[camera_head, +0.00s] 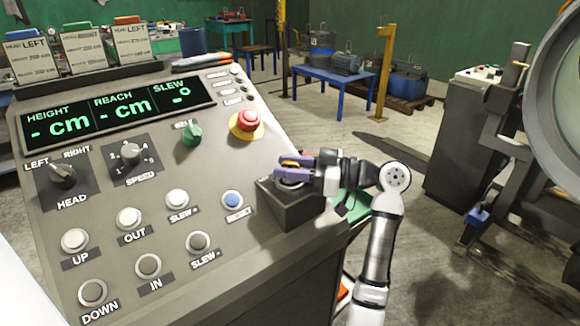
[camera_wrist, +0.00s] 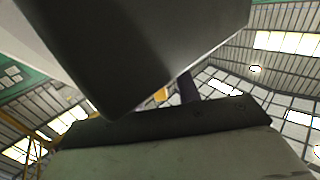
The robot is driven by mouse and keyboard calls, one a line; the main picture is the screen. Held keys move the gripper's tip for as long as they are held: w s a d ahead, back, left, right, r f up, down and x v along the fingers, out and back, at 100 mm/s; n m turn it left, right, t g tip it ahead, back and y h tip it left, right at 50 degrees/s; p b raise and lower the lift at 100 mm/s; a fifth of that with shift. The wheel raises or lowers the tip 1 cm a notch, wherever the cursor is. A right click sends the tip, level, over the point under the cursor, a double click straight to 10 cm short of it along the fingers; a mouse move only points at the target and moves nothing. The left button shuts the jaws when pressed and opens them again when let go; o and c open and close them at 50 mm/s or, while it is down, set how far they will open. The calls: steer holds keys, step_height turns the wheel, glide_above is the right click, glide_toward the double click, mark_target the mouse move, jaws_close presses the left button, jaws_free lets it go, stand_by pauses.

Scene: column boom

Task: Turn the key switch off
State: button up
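A dark box (camera_head: 288,212) stands on the right end of the grey control panel. My gripper (camera_head: 288,169) is at the top of this box, with its purple-grey fingers lying almost level over it. A small yellow-orange piece (camera_head: 291,163) shows between the fingers; it may be part of the key, but the fingers hide most of it. In the wrist view, the box's dark face (camera_wrist: 140,50) fills the upper middle, and an orange bit (camera_wrist: 160,94) shows beside a finger (camera_wrist: 188,90). I cannot tell whether the fingers grip the piece or which way the key points.
Left of the box are a blue reset button (camera_head: 232,199), a red emergency button (camera_head: 246,121) and a green knob (camera_head: 191,135). The display (camera_head: 120,108) shows dashes. Right of the panel, a grey cabinet (camera_head: 460,150) stands across open floor.

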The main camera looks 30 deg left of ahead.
steer(key=shift+d, duration=0.1)
steer(key=b+v, duration=0.2)
steer(key=v, duration=1.1)
steer(key=shift+d+b, duration=0.35)
steer(key=shift+b, duration=0.05)
steer(key=shift+w, duration=0.1)
